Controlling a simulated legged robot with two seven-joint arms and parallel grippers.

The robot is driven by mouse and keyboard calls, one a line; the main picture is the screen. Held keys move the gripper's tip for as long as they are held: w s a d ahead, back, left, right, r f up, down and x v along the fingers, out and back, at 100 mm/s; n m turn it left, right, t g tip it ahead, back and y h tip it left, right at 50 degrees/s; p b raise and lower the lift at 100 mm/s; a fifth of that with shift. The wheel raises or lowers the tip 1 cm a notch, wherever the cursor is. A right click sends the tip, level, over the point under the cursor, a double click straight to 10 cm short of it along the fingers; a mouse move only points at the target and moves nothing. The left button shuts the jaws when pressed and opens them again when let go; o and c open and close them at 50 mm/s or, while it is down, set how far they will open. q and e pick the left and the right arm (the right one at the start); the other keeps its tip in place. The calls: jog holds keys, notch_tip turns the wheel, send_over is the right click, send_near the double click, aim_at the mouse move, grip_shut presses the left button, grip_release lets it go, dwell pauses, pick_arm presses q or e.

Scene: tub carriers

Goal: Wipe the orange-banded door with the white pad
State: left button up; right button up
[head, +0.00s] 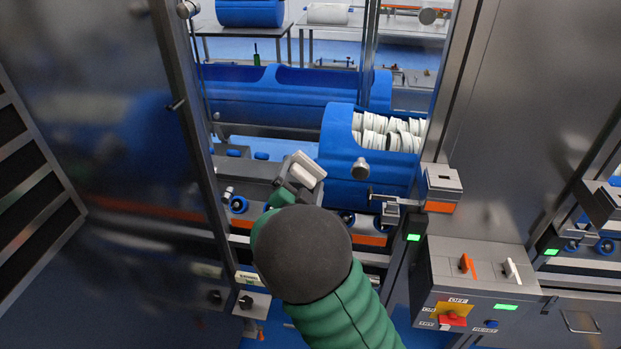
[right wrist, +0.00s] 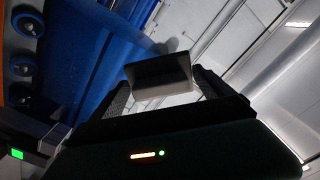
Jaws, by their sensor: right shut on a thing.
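My right gripper (head: 301,180) is shut on the white pad (head: 308,166), in front of the opening and left of a blue tub. In the right wrist view the pad (right wrist: 160,76) sits between the two fingers of the gripper (right wrist: 160,92), dark on its face with a pale lower edge. A glossy dark door panel (head: 100,110) stands at the left in the head view, apart from the pad. An orange streak (head: 140,208) crosses its lower part; I cannot tell whether it is a band or a reflection. My left gripper is not in view.
The blue tub (head: 345,185) holds several white discs. A steel post (head: 190,100) stands between door panel and opening. At right is a control box (head: 475,285) with switches and a red-and-yellow knob. A small bracketed box (head: 441,185) juts out beside the tub.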

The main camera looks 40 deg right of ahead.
jog(key=w+a, duration=0.4)
jog(key=shift+w, duration=0.25)
dwell(0.3)
jog(key=v, duration=0.6)
jog(key=shift+p, duration=0.35)
jog(key=shift+f, duration=0.1)
jog(key=v, duration=0.3)
jog(key=shift+s, duration=0.1)
jog(key=shift+d, duration=0.1)
